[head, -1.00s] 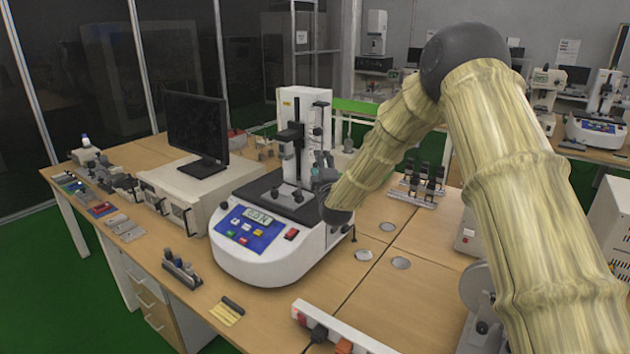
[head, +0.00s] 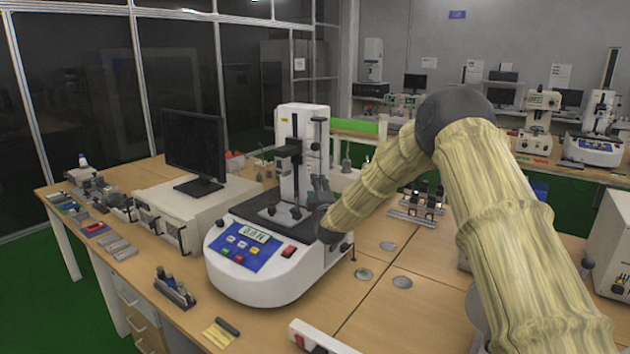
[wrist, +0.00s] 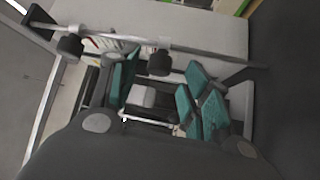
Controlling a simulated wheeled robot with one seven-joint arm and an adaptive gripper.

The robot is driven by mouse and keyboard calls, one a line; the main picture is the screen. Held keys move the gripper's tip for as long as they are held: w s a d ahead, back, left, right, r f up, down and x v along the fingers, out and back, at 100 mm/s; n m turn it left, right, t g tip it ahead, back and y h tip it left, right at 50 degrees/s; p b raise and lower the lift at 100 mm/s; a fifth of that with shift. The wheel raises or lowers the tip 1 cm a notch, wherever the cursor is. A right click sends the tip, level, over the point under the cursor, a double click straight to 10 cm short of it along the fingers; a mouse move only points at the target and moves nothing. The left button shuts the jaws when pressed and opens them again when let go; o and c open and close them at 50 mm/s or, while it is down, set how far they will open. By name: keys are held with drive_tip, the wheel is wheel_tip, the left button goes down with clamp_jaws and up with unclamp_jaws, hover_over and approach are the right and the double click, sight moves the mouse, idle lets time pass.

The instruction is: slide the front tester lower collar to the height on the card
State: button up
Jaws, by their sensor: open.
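The front tester (head: 262,284) is a white machine with a blue front panel and an upright column on the bench. A thin rod stands at the column's right, with a dark knob at its top (head: 320,119). The wrist view shows the rod (wrist: 205,55) with two dark collars, one at the left (wrist: 70,45) and one nearer my fingers (wrist: 159,62); I cannot tell for sure which is the lower collar. My gripper (head: 321,188) is beside the column's lower part. Its teal fingers (wrist: 160,88) are open around the nearer collar's position, not visibly closed on it. I cannot make out the card.
A monitor (head: 194,147) on a beige unit stands left of the tester. Small dark fixtures (head: 417,202) stand on the bench behind my forearm at the right. A white power strip (head: 318,338) lies at the front edge. Bench right of the tester is mostly clear.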

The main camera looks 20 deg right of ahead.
drive_tip(key=shift+w+d+r+p, duration=0.1)
drive_tip(key=shift+w+p, duration=0.05)
drive_tip(key=shift+w, duration=0.6)
drive_tip(key=shift+w+d+r+p, duration=0.1)
drive_tip(key=shift+w+r+p, duration=0.05)
drive_tip(key=shift+w, duration=0.6)
drive_tip(key=shift+w+d+r+p, duration=0.1)
drive_tip(key=shift+w+p, duration=0.05)
drive_tip(key=shift+w, duration=0.6)
clamp_jaws()
